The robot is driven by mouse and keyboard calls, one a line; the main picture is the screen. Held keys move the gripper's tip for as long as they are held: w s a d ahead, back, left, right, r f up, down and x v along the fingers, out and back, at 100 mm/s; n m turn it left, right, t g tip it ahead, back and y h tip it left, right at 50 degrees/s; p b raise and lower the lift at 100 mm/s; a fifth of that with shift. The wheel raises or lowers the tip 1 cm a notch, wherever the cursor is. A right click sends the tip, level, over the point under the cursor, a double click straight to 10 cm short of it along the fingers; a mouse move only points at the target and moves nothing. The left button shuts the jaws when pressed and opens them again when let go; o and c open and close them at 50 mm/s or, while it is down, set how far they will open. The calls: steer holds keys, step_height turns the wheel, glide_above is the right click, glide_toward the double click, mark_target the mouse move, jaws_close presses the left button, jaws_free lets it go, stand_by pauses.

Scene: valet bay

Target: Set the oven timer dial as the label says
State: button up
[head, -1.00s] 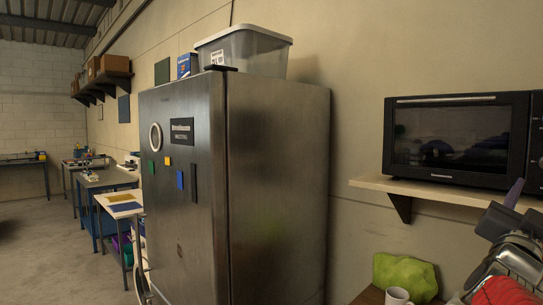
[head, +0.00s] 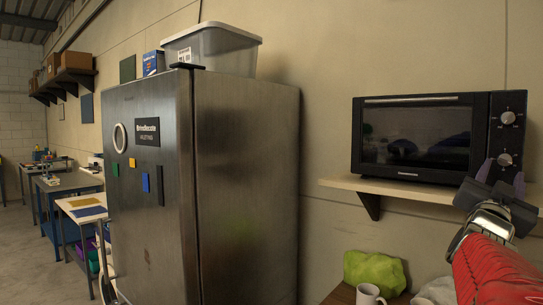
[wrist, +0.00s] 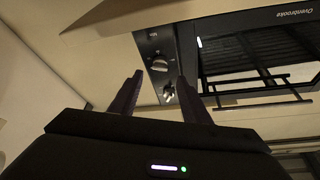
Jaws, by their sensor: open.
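The black oven (head: 415,140) stands on a wall shelf at the right, with a glass door and a control panel. An upper dial (head: 508,117) and a lower dial (head: 504,159) show on the panel; their markings are too small to read, so I cannot tell which is the timer. My gripper (head: 503,173) is open and empty, in front of the panel's lower part. In the wrist view, seen upside down, the fingers (wrist: 159,78) point towards the panel, with one dial (wrist: 160,63) showing between the fingertips. They look apart from it.
The oven's shelf (head: 390,190) juts from the wall below it. A steel fridge (head: 245,180) with a plastic bin (head: 212,50) on top stands to the left. A green bag (head: 375,272) and a white mug (head: 369,295) sit below the shelf.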

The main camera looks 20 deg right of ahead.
mark_target(506, 161)
steer(key=shift+x, duration=3)
steer(key=c, duration=1)
